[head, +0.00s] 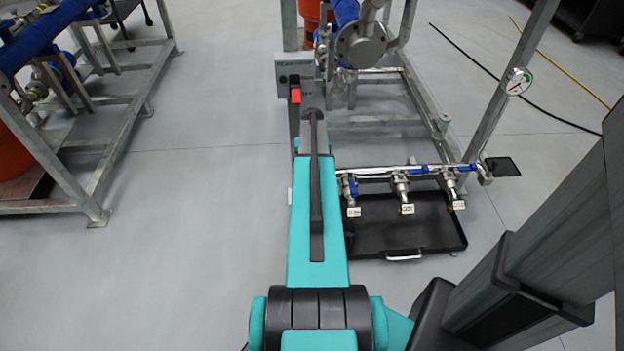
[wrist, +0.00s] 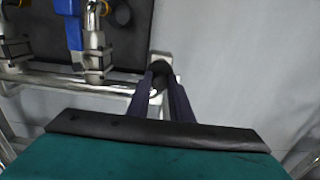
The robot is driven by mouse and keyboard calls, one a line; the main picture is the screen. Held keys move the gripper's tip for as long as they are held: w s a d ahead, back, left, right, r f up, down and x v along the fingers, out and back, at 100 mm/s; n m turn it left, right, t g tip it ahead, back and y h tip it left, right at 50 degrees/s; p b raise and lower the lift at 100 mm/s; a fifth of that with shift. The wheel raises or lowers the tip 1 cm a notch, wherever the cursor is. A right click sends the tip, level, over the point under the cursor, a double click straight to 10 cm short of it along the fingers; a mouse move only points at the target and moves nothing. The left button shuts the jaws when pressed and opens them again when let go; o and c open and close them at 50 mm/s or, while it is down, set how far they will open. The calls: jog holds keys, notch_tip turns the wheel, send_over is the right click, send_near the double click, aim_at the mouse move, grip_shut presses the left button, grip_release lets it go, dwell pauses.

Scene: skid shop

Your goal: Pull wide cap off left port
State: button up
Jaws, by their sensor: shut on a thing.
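In the wrist view, my gripper (wrist: 161,84) has its two dark fingers on either side of a small, round, dark cap (wrist: 160,69). It is shut on this cap. The cap is right at the end fitting (wrist: 160,57) of the silver manifold pipe (wrist: 118,87); I cannot tell whether it is seated or apart.
Several blue-handled valves with white tags (head: 407,208) hang from the manifold over a black drip tray (head: 420,235). A pressure gauge (head: 518,81) is on the right post. A galvanized skid (head: 95,190) stands left. Grey floor (head: 200,200) between is clear.

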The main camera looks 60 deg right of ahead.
jog(key=shift+r, duration=0.15)
jog(key=shift+r+p, duration=1.4)
jog(key=shift+r, duration=0.5)
